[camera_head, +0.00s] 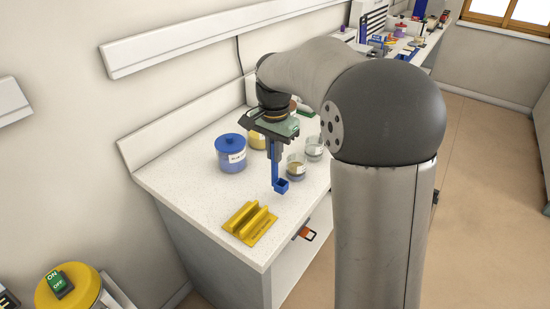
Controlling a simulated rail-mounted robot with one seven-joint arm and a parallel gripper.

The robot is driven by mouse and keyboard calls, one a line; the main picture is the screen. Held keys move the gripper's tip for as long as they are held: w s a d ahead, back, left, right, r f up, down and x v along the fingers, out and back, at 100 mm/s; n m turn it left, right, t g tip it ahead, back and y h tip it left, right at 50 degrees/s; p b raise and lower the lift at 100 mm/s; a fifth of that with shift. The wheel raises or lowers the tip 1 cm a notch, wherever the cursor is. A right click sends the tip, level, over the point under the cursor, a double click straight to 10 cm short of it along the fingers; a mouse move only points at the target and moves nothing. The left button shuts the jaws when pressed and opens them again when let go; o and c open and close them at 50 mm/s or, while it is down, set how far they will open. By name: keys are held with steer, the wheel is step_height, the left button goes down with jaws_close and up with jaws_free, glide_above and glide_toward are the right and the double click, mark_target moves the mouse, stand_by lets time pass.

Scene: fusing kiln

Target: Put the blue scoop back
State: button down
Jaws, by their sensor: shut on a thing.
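The blue scoop (281,186) hangs upright below my gripper (275,152), with its small square cup at the bottom and its handle running up between the fingers. My gripper is shut on the handle over the white counter (190,182). Whether the cup touches the counter I cannot tell. A yellow slotted holder (248,223) lies on the counter near its front corner, in front of and to the left of the scoop in the picture. The scoop is apart from it.
Two glass cups (296,166) (314,148) stand close on the right. The counter around the holder is clear.

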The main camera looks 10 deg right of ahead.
steer(key=shift+f, duration=1.35)
steer(key=shift+f, duration=0.25)
steer(key=c, duration=1.5)
jaws_free()
steer(key=shift+r, duration=0.1)
step_height(320, 180, up, 12)
steer(key=shift+r, duration=0.15)
steer(key=s+f+n, duration=0.5)
steer(key=s+f, duration=0.3)
steer(key=s, duration=0.5)
steer(key=s+f+n, duration=0.5)
steer(key=s+f, duration=0.2)
steer(key=s, duration=0.7)
steer(key=shift+s+d+f, duration=0.2)
steer(key=shift+d+f, duration=0.05)
steer(key=shift+f, duration=0.15)
